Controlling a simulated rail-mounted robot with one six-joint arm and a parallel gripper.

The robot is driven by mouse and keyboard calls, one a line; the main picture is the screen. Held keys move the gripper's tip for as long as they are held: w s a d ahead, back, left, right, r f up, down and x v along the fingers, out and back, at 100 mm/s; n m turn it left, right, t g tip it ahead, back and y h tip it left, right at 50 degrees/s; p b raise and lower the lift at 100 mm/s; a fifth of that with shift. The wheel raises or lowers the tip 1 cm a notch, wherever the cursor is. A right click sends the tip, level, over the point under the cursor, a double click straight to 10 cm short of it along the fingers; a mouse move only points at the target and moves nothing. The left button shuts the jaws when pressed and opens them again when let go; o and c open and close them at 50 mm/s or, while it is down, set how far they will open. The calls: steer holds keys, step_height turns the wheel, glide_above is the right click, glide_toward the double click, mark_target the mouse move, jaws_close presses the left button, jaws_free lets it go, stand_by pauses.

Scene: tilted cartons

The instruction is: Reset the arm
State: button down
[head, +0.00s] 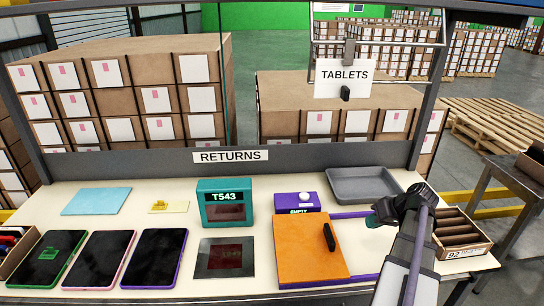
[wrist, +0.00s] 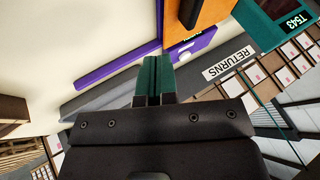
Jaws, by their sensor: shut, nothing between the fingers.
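My arm reaches in from the lower right of the head view. My gripper (head: 373,219) hangs above the right part of the bench, right of the orange panel (head: 298,262) and just in front of the grey tray (head: 362,184). In the wrist view its teal fingers (wrist: 153,78) are together, with nothing between them. The orange panel has a black handle (head: 329,237) and lies between purple rails (head: 365,214). I cannot tell how high the fingers are above the bench.
A purple box (head: 283,203) with a white knob and a teal T543 box (head: 225,209) stand at the middle. Tablets (head: 160,258) lie at left. A slotted carton (head: 456,228) is right of my arm. A TABLETS sign (head: 345,80) hangs above the RETURNS board (head: 150,162).

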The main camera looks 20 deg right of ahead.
steer(key=a+f+m+g, duration=0.1)
steer(key=a, duration=0.4)
steer(key=a+f+g+h, duration=0.1)
steer(key=a+g, duration=0.1)
steer(key=a, duration=0.3)
steer(key=a+f+m+g+h, duration=0.1)
steer(key=a+g, duration=0.1)
steer(key=a, duration=0.4)
steer(key=shift+w+a+m, duration=0.1)
steer(key=shift+w+m, duration=0.2)
steer(key=shift+w, duration=0.05)
steer(key=w+a+n+g+h, duration=0.1)
steer(key=a+n, duration=0.4)
steer(key=a, duration=1.8)
steer(key=shift+w+r+n+h+p, duration=0.2)
steer(key=shift+n+h+p, duration=0.1)
steer(key=shift+n+p, duration=0.1)
steer(key=shift+a, duration=0.1)
